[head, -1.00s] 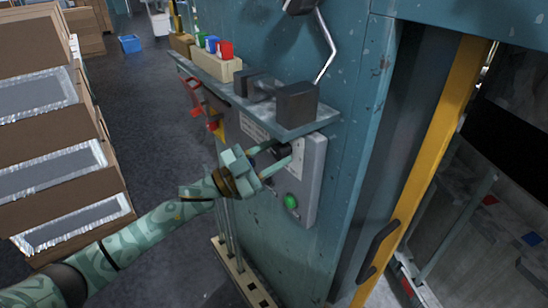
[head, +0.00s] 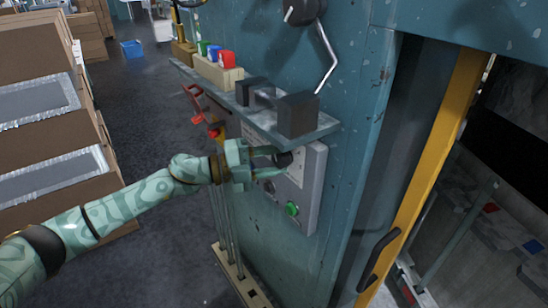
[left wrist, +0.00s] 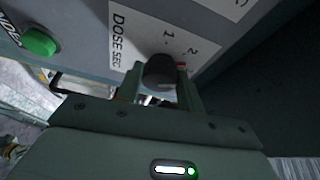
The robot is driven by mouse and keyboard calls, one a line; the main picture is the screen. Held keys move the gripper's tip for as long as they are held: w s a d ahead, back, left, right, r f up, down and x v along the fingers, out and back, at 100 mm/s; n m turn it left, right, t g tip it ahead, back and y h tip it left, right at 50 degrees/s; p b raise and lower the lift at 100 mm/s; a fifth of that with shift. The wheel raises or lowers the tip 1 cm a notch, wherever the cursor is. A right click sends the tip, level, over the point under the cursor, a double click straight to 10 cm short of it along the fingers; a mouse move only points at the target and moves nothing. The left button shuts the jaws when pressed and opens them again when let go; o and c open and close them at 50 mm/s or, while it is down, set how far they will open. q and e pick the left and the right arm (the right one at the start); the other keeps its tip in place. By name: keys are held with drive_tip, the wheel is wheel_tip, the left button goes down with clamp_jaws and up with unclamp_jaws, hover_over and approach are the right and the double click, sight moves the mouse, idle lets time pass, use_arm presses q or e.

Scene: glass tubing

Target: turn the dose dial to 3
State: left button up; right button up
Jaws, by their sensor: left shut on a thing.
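The dose dial is a dark round knob (head: 284,158) on a grey control panel (head: 312,185), under a shelf on the teal cabinet. My left gripper (head: 274,163) reaches it from the left, with its fingers on either side of the knob. In the left wrist view the dial (left wrist: 159,70) sits between the fingers, and my left gripper (left wrist: 158,88) is shut on it. The white label (left wrist: 135,40) reads "DOSE SEC", with the figures 1 and 2 near the dial. A small red mark shows by the right finger. The dial's pointer and the figure 3 cannot be made out. My right gripper is out of view.
A green button (head: 292,209) sits below the dial on the panel. The shelf (head: 325,130) just above carries dark blocks (head: 297,113) and a holder with coloured cups (head: 226,60). Red-handled tools hang to the left. Stacked boxes (head: 45,100) stand at far left.

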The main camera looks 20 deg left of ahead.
use_arm(q)
drive_tip(key=m+y+p, duration=0.1)
drive_tip(key=m+p, duration=0.1)
drive_tip(key=m, duration=0.1)
drive_tip(key=shift+r, duration=0.15)
drive_tip(key=shift+m+y+p, duration=0.45)
drive_tip(key=shift+m+y, duration=0.05)
drive_tip(key=shift+m, duration=0.1)
drive_tip(key=shift+s, duration=0.1)
drive_tip(key=o, duration=1)
drive_tip(key=shift+d, duration=0.1)
